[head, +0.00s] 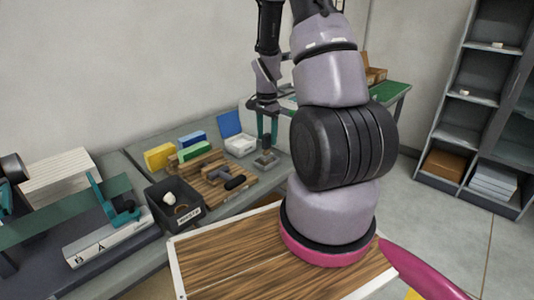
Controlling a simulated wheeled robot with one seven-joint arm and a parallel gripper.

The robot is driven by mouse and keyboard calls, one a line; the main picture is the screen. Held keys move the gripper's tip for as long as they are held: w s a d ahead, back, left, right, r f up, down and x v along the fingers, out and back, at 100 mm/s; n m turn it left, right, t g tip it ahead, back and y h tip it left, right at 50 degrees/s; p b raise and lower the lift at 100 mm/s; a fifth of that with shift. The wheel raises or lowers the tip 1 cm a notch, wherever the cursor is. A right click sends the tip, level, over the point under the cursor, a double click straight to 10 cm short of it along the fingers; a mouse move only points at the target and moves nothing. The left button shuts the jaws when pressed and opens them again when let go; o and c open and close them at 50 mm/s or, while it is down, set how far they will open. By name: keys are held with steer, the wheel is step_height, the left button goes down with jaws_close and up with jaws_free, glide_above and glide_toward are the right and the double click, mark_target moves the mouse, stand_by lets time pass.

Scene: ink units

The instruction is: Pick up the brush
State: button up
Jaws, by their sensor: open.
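My gripper (267,141) points down at the back right of the workbench, its two teal fingers apart. Below the fingertips is a small grey block-like thing (266,161); whether they touch it I cannot tell. I cannot make out a brush for sure. A dark tool with a black grip (235,183) lies on a brown wooden board (212,198), left of my gripper. A black labelled bin (188,217) further left holds a white thing and a brownish ring-like thing.
Yellow (158,157), blue (192,139) and green (194,151) blocks stand behind the board. A white box with a raised blue lid (240,146) is just left of my gripper. A white-edged wooden surface (215,262) is in front. Grey shelves (458,135) stand at right.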

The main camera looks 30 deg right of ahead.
mark_target(267, 149)
steer(key=shift+a+f, duration=0.1)
steer(key=shift+f, duration=2.95)
jaws_close()
